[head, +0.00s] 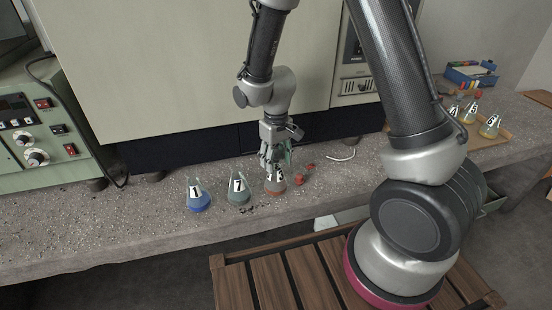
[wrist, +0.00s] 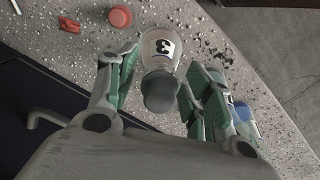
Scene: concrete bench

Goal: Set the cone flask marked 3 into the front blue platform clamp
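The cone flask marked 3 (wrist: 161,47) shows in the wrist view with a grey stopper (wrist: 160,92) towards the camera. My gripper's green-padded fingers, also in the wrist view (wrist: 158,82), are on either side of the flask's neck and stopper. A narrow gap shows by the left finger, so it looks open around the flask.
A greenish flask (head: 238,188) and a blue flask (head: 199,199) stand to the left. Small red items (head: 299,179) lie to the right. A tray (head: 476,142) with yellow flasks and a blue box (head: 470,75) are farther right. A large cabinet (head: 190,70) stands behind.

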